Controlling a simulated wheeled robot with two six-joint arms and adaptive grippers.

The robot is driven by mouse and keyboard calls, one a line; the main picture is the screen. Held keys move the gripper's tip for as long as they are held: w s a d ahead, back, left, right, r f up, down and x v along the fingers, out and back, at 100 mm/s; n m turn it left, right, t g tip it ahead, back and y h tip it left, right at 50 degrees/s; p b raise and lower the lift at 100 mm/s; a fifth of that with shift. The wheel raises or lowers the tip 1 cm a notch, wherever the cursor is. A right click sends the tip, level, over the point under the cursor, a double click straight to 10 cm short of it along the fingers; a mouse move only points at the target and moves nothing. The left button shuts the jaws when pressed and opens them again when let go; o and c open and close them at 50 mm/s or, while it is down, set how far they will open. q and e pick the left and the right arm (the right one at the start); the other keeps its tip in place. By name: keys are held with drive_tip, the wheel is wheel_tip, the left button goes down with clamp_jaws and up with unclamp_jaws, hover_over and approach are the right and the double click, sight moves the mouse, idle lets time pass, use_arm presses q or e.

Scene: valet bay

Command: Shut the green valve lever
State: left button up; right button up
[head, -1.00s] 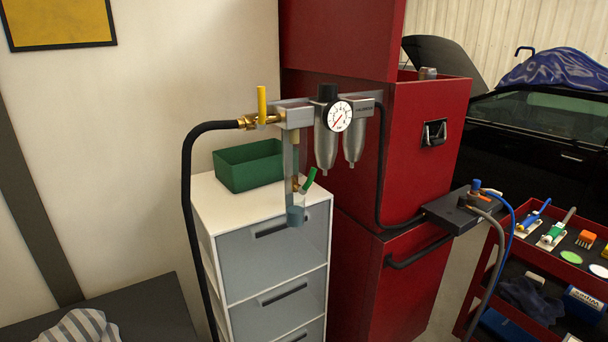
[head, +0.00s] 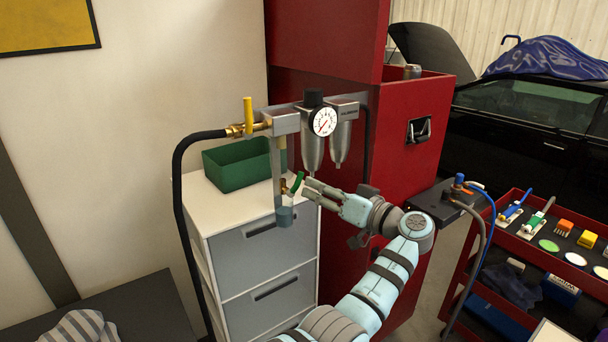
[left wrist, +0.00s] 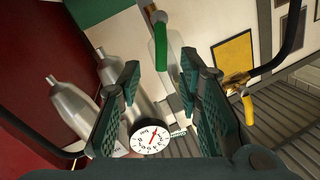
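The green valve lever (head: 297,182) sits on a small brass valve at the lower end of the grey vertical pipe, above a grey-blue cup (head: 285,216). It tilts up and to the right. My left gripper (head: 307,189) is just right of the lever, its fingers pointing at it. In the left wrist view, the gripper (left wrist: 160,64) is open, and the green lever (left wrist: 161,48) shows between its two spread fingers, with a gap on each side. I cannot tell whether the fingertips reach past the lever's end. My right gripper is not in view.
A yellow lever (head: 248,115) stands upright on the brass fitting at upper left. The pressure gauge (head: 323,122) and metal bowls (head: 312,153) hang close above my gripper. A green bin (head: 238,165) sits on the white drawer unit (head: 196,205) behind. A red cabinet (head: 392,150) stands to the right.

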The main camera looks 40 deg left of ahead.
sight(296, 184)
use_arm(q)
drive_tip(key=a+p, duration=0.1)
drive_tip(key=a, duration=0.4)
drive_tip(key=shift+w+a, duration=0.15)
drive_tip(key=shift+c, duration=0.9)
clamp_jaws()
